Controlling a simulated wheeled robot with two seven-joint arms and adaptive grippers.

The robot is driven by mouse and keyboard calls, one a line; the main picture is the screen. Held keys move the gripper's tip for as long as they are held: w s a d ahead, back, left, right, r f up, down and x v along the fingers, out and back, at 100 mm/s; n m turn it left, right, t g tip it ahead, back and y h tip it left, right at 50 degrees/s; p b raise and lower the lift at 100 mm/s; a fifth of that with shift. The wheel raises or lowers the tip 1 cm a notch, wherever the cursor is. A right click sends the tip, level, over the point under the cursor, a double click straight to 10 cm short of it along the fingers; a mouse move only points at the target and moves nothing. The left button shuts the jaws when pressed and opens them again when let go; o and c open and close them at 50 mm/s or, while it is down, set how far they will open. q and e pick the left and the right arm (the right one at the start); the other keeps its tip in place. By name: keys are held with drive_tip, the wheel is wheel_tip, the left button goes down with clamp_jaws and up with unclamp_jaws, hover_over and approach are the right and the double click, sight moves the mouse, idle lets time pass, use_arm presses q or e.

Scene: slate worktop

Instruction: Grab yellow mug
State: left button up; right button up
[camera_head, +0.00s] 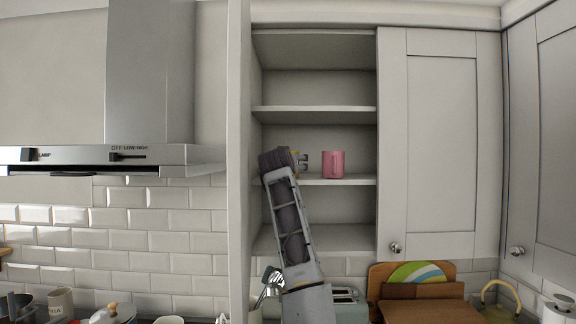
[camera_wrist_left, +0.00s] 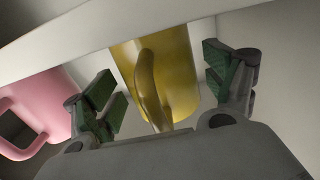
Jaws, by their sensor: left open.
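The yellow mug (camera_wrist_left: 183,70) is between the two fingers of my left gripper (camera_wrist_left: 167,92) in the left wrist view, with its handle facing the palm. The fingers are open, with a visible gap on each side of the mug. In the head view my left gripper (camera_head: 301,161) is at the middle shelf of the open cupboard, and only a sliver of yellow shows behind it. A pink mug (camera_head: 334,165) stands just to the right on the same shelf; it also shows at the left of the wrist view (camera_wrist_left: 42,108). My right gripper is out of view.
The cupboard shelf (camera_head: 356,181) has another shelf (camera_head: 330,109) above it. The open cupboard door (camera_head: 239,130) stands close on the left of my arm. Below are a toaster (camera_head: 349,305) and chopping boards (camera_head: 425,309).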

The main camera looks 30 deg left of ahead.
use_arm(q)
drive_tip(key=shift+w+a, duration=0.3)
drive_tip(key=shift+w, duration=0.25)
drive_tip(key=c, duration=1.3)
drive_tip(key=shift+r, duration=0.2)
drive_tip(key=shift+r, duration=0.5)
drive_tip(key=shift+s+d+b, duration=0.1)
drive_tip(key=shift+d+b, duration=0.1)
drive_tip(key=shift+b, duration=0.1)
drive_tip(key=s+d+b, duration=0.5)
drive_tip(key=s+d, duration=0.6)
drive_tip(key=d, duration=0.3)
